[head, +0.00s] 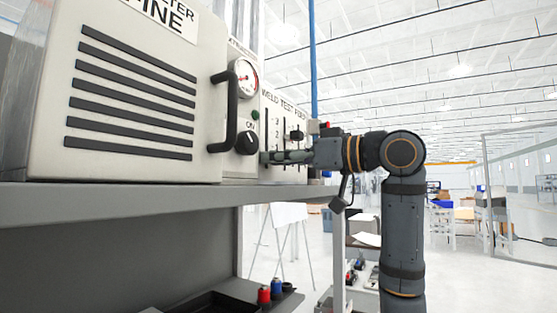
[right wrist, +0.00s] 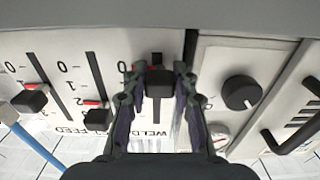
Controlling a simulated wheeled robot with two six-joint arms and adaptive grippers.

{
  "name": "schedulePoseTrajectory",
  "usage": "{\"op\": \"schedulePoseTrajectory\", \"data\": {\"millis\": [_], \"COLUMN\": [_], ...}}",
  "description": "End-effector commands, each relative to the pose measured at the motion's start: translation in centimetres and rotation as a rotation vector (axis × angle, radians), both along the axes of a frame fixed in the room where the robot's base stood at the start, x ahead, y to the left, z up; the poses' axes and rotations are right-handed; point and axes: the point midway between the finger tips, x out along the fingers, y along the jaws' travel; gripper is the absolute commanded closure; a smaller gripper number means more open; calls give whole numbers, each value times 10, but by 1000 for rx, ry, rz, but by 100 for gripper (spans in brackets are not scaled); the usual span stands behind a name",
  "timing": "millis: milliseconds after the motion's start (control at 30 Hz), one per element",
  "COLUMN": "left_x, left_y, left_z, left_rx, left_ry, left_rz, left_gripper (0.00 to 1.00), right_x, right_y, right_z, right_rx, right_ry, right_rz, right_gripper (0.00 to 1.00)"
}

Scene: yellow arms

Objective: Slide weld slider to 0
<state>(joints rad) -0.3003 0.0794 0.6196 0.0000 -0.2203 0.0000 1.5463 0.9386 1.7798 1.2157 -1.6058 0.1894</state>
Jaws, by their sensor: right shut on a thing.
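The weld slider's dark knob (right wrist: 159,82) sits between the fingers of my right gripper (right wrist: 158,88) in the right wrist view, which shows the panel upside down. The knob is near the 0 end of its scale, with a short bit of slot beyond it. A red marker shows at its edge; the exact reading is partly hidden by the fingers. In the head view my right gripper (head: 272,157) is at the lower part of the control panel (head: 244,130), shut on the knob, which it hides there. My left gripper is not in view.
Two other slider knobs (right wrist: 97,115) (right wrist: 30,98) stand beside the weld slider. A round dial knob (head: 247,143) and a black door handle (head: 225,110) are to the left in the head view. The machine stands on a grey shelf (head: 150,192).

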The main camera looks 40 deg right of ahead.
Motion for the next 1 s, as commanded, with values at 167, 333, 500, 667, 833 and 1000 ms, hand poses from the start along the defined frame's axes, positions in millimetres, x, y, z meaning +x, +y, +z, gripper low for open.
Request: {"op": "schedulePoseTrajectory", "data": {"millis": [167,333,500,667,833,1000], "left_x": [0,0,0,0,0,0], "left_y": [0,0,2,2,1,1], "left_z": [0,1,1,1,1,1], "left_rx": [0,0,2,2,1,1], "left_ry": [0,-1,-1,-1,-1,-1], "left_rz": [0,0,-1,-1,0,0], "left_gripper": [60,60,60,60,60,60], "right_x": [2,2,1,-13,-53,-89], "right_y": [2,2,1,-5,-17,-27], "right_z": [-6,-5,-4,-3,-3,-4], "right_rx": [-6,-5,-5,-5,-6,-5], "right_ry": [22,18,16,14,15,18], "right_rz": [6,6,5,-1,-6,-4], "right_gripper": [72,62,62,62,62,62]}}
